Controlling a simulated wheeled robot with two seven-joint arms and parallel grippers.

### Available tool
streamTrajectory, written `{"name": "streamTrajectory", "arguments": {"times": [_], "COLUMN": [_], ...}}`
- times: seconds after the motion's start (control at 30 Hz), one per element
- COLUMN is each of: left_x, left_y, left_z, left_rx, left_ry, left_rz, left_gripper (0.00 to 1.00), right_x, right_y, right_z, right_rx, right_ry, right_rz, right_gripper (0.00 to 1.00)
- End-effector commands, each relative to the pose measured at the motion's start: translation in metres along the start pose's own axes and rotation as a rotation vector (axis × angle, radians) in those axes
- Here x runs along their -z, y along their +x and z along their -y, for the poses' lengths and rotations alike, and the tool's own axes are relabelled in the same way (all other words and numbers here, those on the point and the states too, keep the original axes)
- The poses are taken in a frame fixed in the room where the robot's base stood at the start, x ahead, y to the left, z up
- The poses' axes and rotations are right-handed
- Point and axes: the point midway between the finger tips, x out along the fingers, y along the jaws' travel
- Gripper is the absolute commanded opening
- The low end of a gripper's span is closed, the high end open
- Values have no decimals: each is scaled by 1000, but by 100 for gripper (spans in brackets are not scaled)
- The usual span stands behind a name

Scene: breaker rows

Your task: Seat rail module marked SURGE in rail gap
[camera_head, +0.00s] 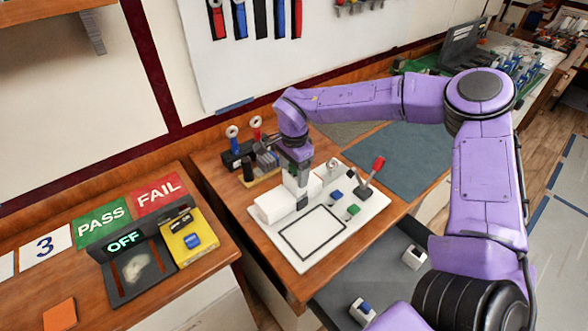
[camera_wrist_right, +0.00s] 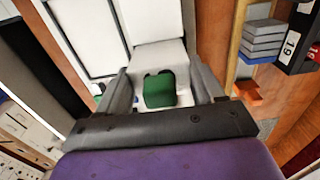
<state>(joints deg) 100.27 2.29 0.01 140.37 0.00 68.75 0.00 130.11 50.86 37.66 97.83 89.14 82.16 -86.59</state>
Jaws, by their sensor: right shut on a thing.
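My right gripper (camera_head: 302,199) is over the white board (camera_head: 262,230), at the white row of modules (camera_head: 274,207). In the wrist view the right gripper (camera_wrist_right: 160,85) is shut on a white module (camera_wrist_right: 157,55) with a green part (camera_wrist_right: 158,90), one finger on each side. White housing adjoins the held module at the top of the wrist view. I cannot tell whether the module is fully down in the rail gap, which the gripper hides in the head view. No SURGE marking is readable. My left gripper is not in view.
A red-knobbed lever (camera_head: 377,164) and small blue and green pieces (camera_head: 353,209) are on the board's right side. A yellow box (camera_head: 192,238) and an OFF display (camera_head: 124,242) stand left. White modules (camera_head: 362,311) lie on the lower grey surface. A grey stack (camera_wrist_right: 262,40) is nearby.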

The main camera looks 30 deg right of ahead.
Motion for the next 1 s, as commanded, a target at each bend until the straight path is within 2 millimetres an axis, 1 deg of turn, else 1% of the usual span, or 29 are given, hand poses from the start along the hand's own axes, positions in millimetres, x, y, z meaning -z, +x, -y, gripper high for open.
{"name": "streamTrajectory", "arguments": {"times": [0.27, 1.0], "left_x": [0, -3], "left_y": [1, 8], "left_z": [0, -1], "left_rx": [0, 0], "left_ry": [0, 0], "left_rz": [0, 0], "left_gripper": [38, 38], "right_x": [0, 0], "right_y": [1, 19], "right_z": [0, 0], "right_rx": [0, 1], "right_ry": [0, 0], "right_rz": [0, 0], "right_gripper": [28, 28]}}
